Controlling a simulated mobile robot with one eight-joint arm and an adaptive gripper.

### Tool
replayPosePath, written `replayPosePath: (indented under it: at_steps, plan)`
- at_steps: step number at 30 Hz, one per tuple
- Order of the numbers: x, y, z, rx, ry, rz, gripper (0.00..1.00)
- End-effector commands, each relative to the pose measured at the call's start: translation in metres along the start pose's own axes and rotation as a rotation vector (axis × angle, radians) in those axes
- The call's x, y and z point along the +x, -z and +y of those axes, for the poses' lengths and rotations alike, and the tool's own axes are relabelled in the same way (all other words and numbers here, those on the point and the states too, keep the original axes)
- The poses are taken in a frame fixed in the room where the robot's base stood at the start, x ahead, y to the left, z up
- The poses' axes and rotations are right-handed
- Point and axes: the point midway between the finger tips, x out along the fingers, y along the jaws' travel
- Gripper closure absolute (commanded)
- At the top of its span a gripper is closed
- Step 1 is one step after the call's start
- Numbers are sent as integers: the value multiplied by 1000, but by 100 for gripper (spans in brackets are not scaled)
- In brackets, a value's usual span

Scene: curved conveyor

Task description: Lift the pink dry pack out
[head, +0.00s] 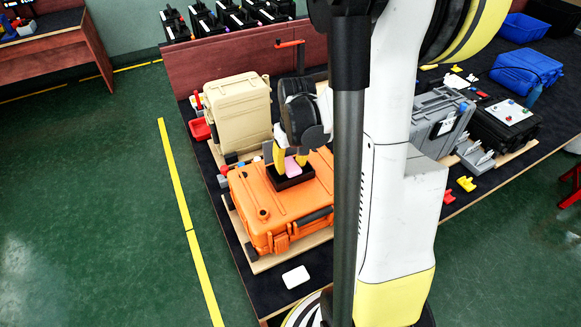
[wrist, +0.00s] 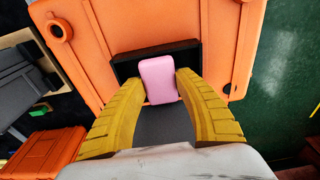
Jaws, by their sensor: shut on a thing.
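The pink dry pack (wrist: 160,78) is a small rounded block between the two yellow fingers of my gripper (wrist: 160,88) in the wrist view. It also shows in the head view (head: 292,166), partly covered by the fingers. My gripper (head: 290,158) is shut on it. The pack is at a black open-topped box (wrist: 125,68) on top of the orange case (head: 265,205). The box also shows in the head view (head: 290,181). I cannot tell whether the pack still touches the box floor.
A beige case (head: 238,108) stands behind the orange case. Grey (head: 438,120) and black cases are to the right. A white block (head: 295,277) lies on the dark table in front. A red tray (head: 200,129) sits at the left edge.

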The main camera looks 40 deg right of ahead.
Motion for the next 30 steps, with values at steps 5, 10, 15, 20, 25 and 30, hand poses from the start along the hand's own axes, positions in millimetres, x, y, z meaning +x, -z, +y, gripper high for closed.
replayPosePath:
  at_steps: [5, 10, 15, 20, 25, 30]
  plan:
    - [-33, -17, 10, 4, 0, 0, 82]
    - [-59, -48, 26, 4, 0, 0, 82]
    - [-80, -74, 38, 3, 0, 1, 82]
    - [-92, -89, 46, 2, 0, 0, 82]
    - [-101, -94, 49, 0, 0, 0, 82]
    - [-110, -94, 49, 0, 0, 0, 82]
